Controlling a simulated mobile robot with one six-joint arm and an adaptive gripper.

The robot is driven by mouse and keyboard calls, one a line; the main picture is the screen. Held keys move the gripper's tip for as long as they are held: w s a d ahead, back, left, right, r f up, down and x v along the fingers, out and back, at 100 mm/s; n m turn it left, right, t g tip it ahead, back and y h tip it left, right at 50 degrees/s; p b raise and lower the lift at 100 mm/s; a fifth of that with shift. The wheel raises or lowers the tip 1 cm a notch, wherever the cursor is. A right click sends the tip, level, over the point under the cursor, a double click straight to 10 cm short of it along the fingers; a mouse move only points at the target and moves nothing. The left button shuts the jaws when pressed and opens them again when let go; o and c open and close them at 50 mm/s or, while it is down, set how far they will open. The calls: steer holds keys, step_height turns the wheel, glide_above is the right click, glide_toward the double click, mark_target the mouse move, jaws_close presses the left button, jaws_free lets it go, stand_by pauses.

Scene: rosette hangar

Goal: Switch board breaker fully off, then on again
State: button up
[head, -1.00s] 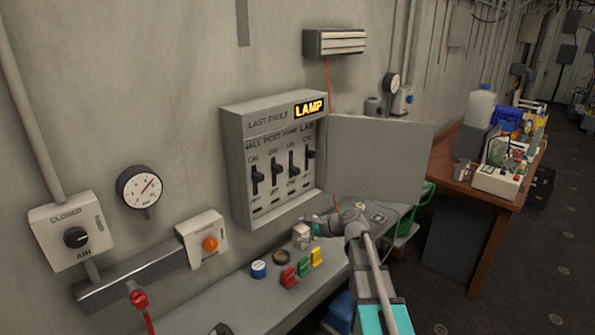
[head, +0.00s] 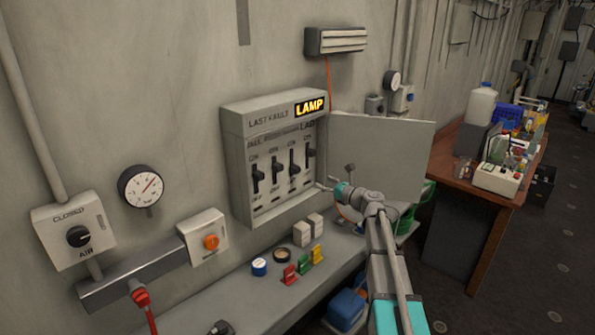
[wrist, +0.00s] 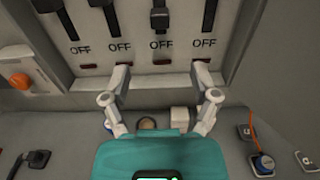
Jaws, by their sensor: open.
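The grey breaker board (head: 236,165) hangs on the wall with its door (head: 405,160) open to the right. A row of several black levers sits inside, with ON above and OFF below. The header labels are blurred; the third lever (head: 293,163) may be the board breaker, and it also shows in the wrist view (wrist: 160,17). My gripper (head: 335,178) is open and empty at the board's lower right. In the wrist view its fingers (wrist: 162,76) spread below the OFF labels, apart from the levers.
Below, a ledge (head: 215,298) holds white blocks (head: 308,230), a blue-topped pot (head: 259,267) and red, green and yellow pieces (head: 303,264). An orange-button box (head: 205,238) and AIR knob box (head: 70,235) are left. A cluttered wooden table (head: 485,195) stands right.

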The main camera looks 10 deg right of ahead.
mark_target(299, 170)
steer(key=shift+w, duration=0.1)
steer(key=x, duration=1.3)
steer(key=shift+w+a, duration=0.25)
steer(key=shift+w, duration=0.05)
steer(key=shift+c, duration=0.3)
jaws_close()
